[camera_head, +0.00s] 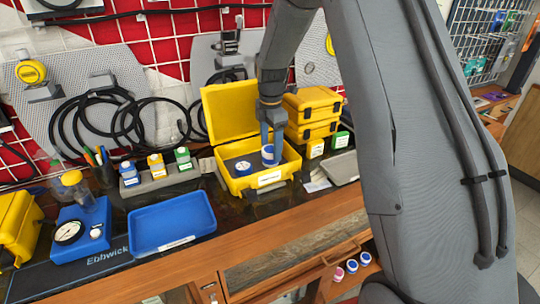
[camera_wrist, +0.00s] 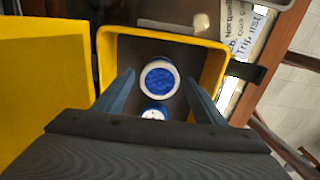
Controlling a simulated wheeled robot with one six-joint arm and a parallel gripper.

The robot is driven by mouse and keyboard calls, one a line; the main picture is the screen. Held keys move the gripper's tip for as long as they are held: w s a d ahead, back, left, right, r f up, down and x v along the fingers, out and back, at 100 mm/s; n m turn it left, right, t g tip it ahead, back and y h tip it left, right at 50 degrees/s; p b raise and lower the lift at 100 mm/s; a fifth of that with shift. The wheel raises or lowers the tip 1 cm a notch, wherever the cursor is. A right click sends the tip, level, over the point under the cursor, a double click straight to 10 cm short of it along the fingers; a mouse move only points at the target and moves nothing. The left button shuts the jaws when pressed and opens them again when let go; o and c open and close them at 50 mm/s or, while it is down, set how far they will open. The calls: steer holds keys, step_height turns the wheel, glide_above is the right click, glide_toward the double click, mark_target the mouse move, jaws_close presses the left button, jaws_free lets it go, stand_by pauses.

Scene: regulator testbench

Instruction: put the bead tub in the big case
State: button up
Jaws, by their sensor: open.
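The big case (camera_head: 270,181) is yellow, with its lid (camera_head: 240,108) standing open and a dark interior. My gripper (camera_head: 269,148) points down over the right part of the case. A blue-and-white tub (camera_head: 268,157) is at my fingertips, inside the case outline. In the wrist view, my gripper (camera_wrist: 160,90) is open, with a white-rimmed tub of blue beads (camera_wrist: 159,78) between the fingers and gaps on both sides. A second blue-and-white tub (camera_head: 243,168) sits in the case to the left. A small tub (camera_wrist: 154,112) is partly hidden by my gripper in the wrist view.
A blue tray (camera_head: 172,224) and a blue scale (camera_head: 80,233) stand left of the case. A grey rack with small bottles (camera_head: 160,180) is behind. Closed yellow cases (camera_head: 312,105) are stacked at right. Several small tubs (camera_head: 351,266) sit in a lower drawer.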

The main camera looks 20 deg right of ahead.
mark_target(271, 150)
step_height(271, 150, up, 8)
steer(key=shift+f+b, duration=0.2)
steer(key=shift+b, duration=0.8)
steer(key=shift+r, duration=0.3)
steer(key=shift+s+r, duration=0.1)
steer(key=shift+s, duration=0.1)
steer(key=s+f+m, duration=0.3)
steer(key=s+m, duration=0.7)
steer(key=s, duration=0.4)
steer(key=s+f+m+t, duration=0.1)
steer(key=s+f+m, duration=0.3)
steer(key=s+m, duration=0.6)
steer(key=s, duration=0.3)
steer(key=shift+s+a, duration=0.35)
steer(key=shift+s, duration=0.05)
